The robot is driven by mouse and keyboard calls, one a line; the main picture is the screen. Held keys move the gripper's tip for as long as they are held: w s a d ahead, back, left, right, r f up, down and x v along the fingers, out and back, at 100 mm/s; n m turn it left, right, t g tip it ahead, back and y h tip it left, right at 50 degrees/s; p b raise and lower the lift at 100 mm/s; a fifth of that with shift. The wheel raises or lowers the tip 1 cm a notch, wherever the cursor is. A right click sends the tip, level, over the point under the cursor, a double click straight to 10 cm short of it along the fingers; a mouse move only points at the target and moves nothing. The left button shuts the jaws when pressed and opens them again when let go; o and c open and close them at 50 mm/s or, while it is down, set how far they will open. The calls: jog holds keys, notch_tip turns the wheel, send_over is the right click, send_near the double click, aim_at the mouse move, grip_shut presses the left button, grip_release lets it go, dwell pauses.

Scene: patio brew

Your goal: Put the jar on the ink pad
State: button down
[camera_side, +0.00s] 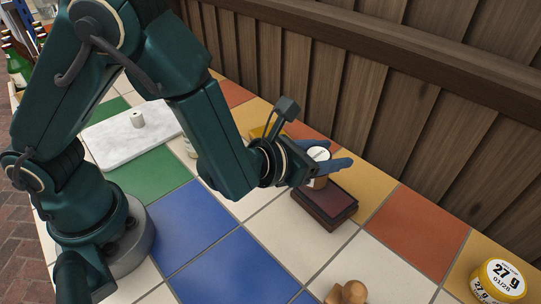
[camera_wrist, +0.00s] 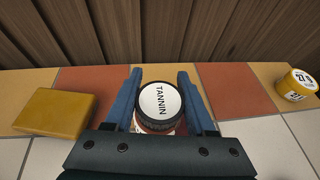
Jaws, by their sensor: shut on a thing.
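The jar (camera_side: 319,154) has a dark lid with a round white label reading TANNIN, seen from above in the wrist view (camera_wrist: 160,101). My gripper (camera_side: 338,160) is shut on it, with one blue finger on each side of the jar in the wrist view (camera_wrist: 160,78). The jar looks upright. The ink pad (camera_side: 325,207) is a dark red-brown block on the tiles. The jar is over the pad's back part in the side view; I cannot tell whether its base touches the pad. My gripper hides part of the jar.
A yellow block (camera_wrist: 57,112) lies left of my gripper in the wrist view. A yellow tin marked 27 g (camera_side: 498,282) stands at the right. A wooden knobbed object (camera_side: 347,292) is at the front edge. A marble slab (camera_side: 105,134) lies behind my arm. A wooden wall (camera_side: 400,95) bounds the back.

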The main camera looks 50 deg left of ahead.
jog(key=shift+f, duration=0.25)
jog(key=shift+f, duration=0.2)
jog(key=shift+c, duration=1.2)
grip_release()
jog(key=shift+r, duration=0.25)
jog(key=v, duration=0.7)
jog(key=shift+s, duration=0.25)
